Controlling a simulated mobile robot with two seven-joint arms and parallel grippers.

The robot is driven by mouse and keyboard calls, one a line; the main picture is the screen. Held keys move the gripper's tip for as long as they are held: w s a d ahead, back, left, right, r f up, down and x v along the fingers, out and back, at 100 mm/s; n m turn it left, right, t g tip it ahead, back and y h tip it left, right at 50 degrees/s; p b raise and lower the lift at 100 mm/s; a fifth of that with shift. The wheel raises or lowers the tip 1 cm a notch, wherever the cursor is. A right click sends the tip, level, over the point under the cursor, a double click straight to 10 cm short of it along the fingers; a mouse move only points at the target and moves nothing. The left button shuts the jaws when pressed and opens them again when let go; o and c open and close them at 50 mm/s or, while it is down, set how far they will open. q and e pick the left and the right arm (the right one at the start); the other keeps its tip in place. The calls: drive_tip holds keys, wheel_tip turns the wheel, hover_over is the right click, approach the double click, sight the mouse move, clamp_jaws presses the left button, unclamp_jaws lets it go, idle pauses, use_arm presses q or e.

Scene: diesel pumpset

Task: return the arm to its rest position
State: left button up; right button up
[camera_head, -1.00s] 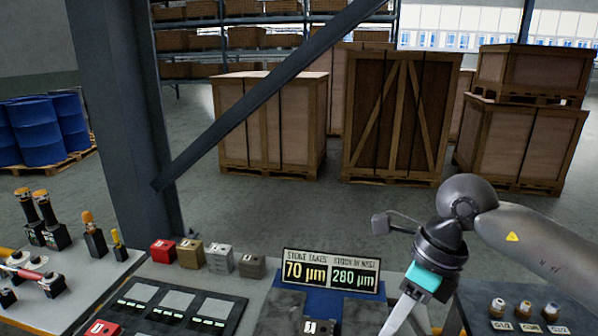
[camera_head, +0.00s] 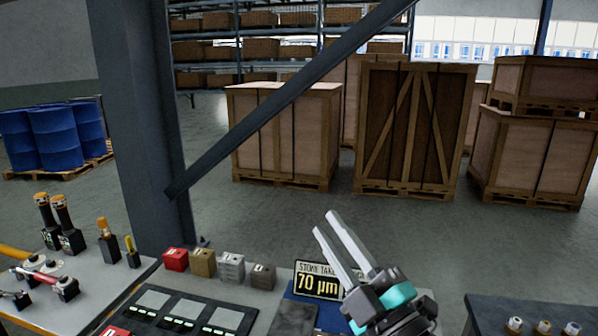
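My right gripper (camera_head: 327,222) is at the lower middle right, over the front bench. Its two pale fingers point up and to the left. A narrow gap shows between them, with nothing held in it. Its dark body with teal parts hides part of the stone sign (camera_head: 318,282), where "70 µm" can be read. The rest of my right arm is cut off by the lower edge. My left gripper is out of view.
A bench with red, tan and grey blocks (camera_head: 231,266) runs along the front. A slanted grey beam (camera_head: 290,97) and a column (camera_head: 135,130) stand behind it. Wooden crates (camera_head: 415,125) and blue drums (camera_head: 57,137) are further back on the floor.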

drive_tip(key=s+d+f+m+g+h, duration=0.1)
drive_tip(key=d+f+m+g+h, duration=0.1)
drive_tip(key=d+f+m+h, duration=0.4)
drive_tip(key=s+d+f+m+g+h, duration=0.1)
drive_tip(key=s+f+m+g+h, duration=0.15)
drive_tip(key=f, duration=0.55)
drive_tip(key=s+d+f+m+g+h, duration=0.1)
drive_tip(key=d+f+m+g+h, duration=0.15)
drive_tip(key=d+f+m, duration=0.35)
drive_tip(key=s+a+f+m+g, duration=0.25)
drive_tip(key=s+f+g, duration=0.65)
drive_tip(key=s+f, duration=0.7)
drive_tip(key=s+f+g+b, duration=0.1)
drive_tip(key=s+f+b, duration=0.1)
drive_tip(key=f, duration=1)
drive_tip(key=s+f+g+b, duration=0.1)
drive_tip(key=s+f+b, duration=0.15)
drive_tip(key=f, duration=0.95)
drive_tip(key=s+d+f+b, duration=0.1)
drive_tip(key=s+f, duration=0.6)
drive_tip(key=f, duration=0.1)
drive_tip(key=s+d+f+b, duration=0.1)
drive_tip(key=s+d+f, duration=0.1)
drive_tip(key=s+f, duration=0.5)
drive_tip(key=shift+s+d+f+g, duration=0.25)
drive_tip(key=shift+s+f+g, duration=0.1)
drive_tip(key=shift+s+g, duration=0.05)
